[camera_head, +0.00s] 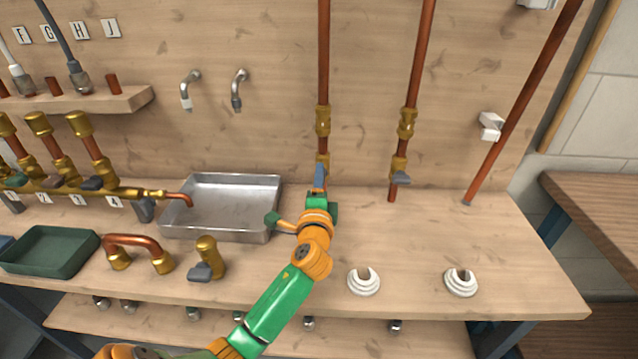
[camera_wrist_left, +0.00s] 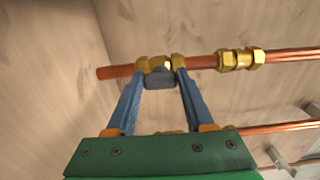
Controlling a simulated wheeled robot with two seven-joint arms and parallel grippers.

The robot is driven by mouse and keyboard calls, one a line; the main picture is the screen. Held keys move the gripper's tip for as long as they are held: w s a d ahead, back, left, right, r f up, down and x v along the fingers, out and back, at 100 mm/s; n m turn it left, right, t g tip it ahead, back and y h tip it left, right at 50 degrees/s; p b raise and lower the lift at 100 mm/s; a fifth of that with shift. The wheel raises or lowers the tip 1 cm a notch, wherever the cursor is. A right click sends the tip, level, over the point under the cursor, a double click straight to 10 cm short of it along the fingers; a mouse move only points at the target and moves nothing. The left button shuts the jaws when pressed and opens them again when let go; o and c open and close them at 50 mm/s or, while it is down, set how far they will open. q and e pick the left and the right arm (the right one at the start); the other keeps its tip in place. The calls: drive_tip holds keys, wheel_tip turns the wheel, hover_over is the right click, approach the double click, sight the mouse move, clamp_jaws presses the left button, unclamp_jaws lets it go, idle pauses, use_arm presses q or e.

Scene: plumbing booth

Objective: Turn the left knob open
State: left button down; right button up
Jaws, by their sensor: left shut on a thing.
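The left knob (camera_wrist_left: 160,80) is a small dark grey handle on a brass valve of the left copper pipe (camera_head: 323,60). My left gripper (camera_head: 319,180) reaches up to that valve (camera_head: 322,160) from the front of the bench. In the left wrist view its two blue fingers are shut on the knob, one on each side. In the head view the gripper hides the knob, so how far it is turned is hard to tell. The right pipe (camera_head: 421,60) has a similar valve with a grey knob (camera_head: 401,178). My right gripper is not in view.
A metal tray (camera_head: 270,236) stands left of my left gripper. A green tray (camera_head: 90,238), a copper bend (camera_head: 135,240) and a brass valve (camera_head: 207,250) are further left. Two white ring-shaped pieces (camera_head: 364,287) (camera_head: 461,288) lie at the front right. The bench (camera_head: 500,240) is otherwise clear on the right.

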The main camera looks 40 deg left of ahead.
use_arm(q)
drive_tip(key=shift+r, duration=0.2)
idle(0.4)
drive_tip(key=c, duration=0.6)
unclamp_jaws()
drive_tip(key=o, duration=0.3)
drive_tip(key=shift+w, duration=0.1)
drive_tip(key=shift+f, duration=0.15)
drive_tip(key=v, duration=0.7)
